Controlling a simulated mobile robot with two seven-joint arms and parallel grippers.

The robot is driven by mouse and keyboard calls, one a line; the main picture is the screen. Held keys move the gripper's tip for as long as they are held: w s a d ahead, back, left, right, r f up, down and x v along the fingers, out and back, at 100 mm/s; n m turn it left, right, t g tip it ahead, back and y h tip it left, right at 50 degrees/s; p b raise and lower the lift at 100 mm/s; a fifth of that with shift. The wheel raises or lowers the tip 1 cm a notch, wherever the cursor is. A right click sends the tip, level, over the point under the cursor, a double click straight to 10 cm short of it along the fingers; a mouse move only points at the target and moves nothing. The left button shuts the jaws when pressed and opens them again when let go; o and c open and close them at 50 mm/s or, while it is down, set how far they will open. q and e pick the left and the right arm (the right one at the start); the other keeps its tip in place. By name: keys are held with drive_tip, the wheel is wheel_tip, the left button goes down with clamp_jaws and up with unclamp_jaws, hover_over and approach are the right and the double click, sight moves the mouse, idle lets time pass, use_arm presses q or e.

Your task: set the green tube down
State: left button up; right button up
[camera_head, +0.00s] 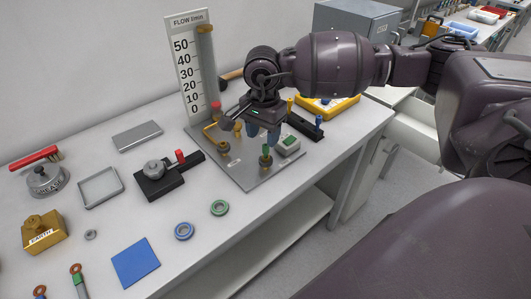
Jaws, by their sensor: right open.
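My right gripper (263,133) points down over the grey metal plate (243,175) of the flow stand, with its fingers apart. A small upright green piece with a brass top (265,157) stands on the plate just below and beside the fingertips. I cannot tell whether this is the green tube or whether a finger touches it. A greenish tube-like piece with a copper ring (79,284) lies at the bottom left of the bench, cut off by the picture edge. Nothing clearly shows between the fingers. My left gripper is out of view.
The flow scale (187,72) stands behind the gripper. A small green-and-white box (287,145) and a black block (304,126) are close on its right. A green ring (219,208), a blue ring (184,231) and a blue pad (135,263) lie in front. Bare bench lies between them.

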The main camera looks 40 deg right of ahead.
sight(266, 152)
drive_tip(key=shift+s+d+f, duration=0.1)
drive_tip(key=shift+d+f, duration=0.1)
drive_tip(key=shift+f, duration=1.15)
drive_tip(key=shift+d+f, duration=0.15)
drive_tip(key=shift+f, duration=1.15)
clamp_jaws()
